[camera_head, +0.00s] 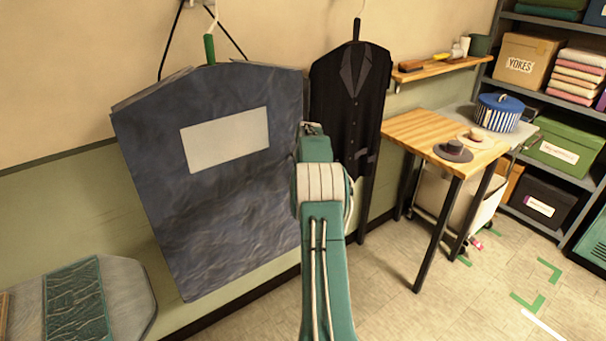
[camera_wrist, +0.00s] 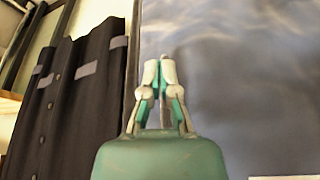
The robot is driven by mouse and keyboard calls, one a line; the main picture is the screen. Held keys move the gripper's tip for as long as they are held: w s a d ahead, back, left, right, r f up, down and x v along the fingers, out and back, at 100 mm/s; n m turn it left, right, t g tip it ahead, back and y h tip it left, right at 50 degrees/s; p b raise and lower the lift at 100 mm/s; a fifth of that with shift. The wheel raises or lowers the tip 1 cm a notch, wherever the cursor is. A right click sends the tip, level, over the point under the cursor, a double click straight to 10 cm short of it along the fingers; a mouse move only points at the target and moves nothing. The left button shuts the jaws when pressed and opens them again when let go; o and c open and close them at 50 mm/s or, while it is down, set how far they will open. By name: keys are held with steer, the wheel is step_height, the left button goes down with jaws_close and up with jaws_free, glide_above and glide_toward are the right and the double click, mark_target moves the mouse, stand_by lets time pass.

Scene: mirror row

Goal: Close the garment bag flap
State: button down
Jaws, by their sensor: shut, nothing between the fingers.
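The garment bag (camera_head: 210,215) is a large blue-grey panel with a blank pale label (camera_head: 225,140), hanging on the wall left of my arm. A second layer shows along its top left edge. I cannot tell clearly how far its flap stands open. In the wrist view the bag's surface (camera_wrist: 240,90) fills the right side, with a dark upright edge at its left. My gripper (camera_wrist: 158,65) is shut and empty in front of that edge; contact is unclear. In the head view my arm hides the fingers and part of the bag's right edge.
A dark buttoned garment (camera_head: 347,95) hangs right of the bag, also seen in the wrist view (camera_wrist: 60,110). A wooden table (camera_head: 410,128) with hats stands further right, below a small shelf (camera_head: 440,68). A padded bench (camera_head: 125,290) is lower left. Floor is clear at front right.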

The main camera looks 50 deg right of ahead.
steer(key=v, duration=1)
steer(key=shift+s, duration=0.3)
